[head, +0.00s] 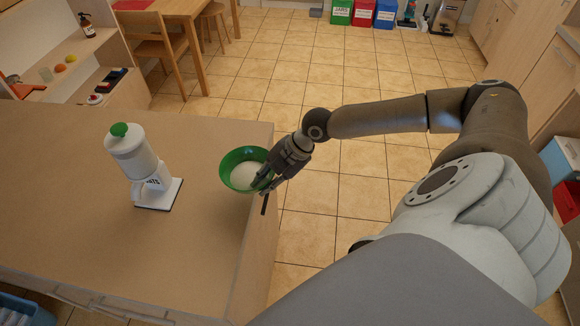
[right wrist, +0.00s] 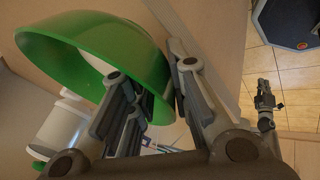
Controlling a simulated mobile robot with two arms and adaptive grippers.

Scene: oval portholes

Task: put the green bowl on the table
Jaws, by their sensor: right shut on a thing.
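The green bowl (head: 240,160) has a pale white inside and shows at the right edge of the wooden counter. It also shows large and tilted in the right wrist view (right wrist: 95,45). My right gripper (head: 268,180) is shut on the bowl's near right rim, with its fingers on either side of the wall. I cannot tell whether the bowl touches the counter. A wooden table (head: 178,8) stands at the far upper left; only part of its top shows. A small gripper, likely my left one (right wrist: 264,98), shows in the right wrist view, its jaws unclear.
A white dispenser with a green knob (head: 135,160) stands on the counter (head: 70,190), left of the bowl. Wooden chairs (head: 160,48) stand by the table. Shelves are at the upper left. Coloured bins (head: 362,12) stand at the back. The tiled floor between is clear.

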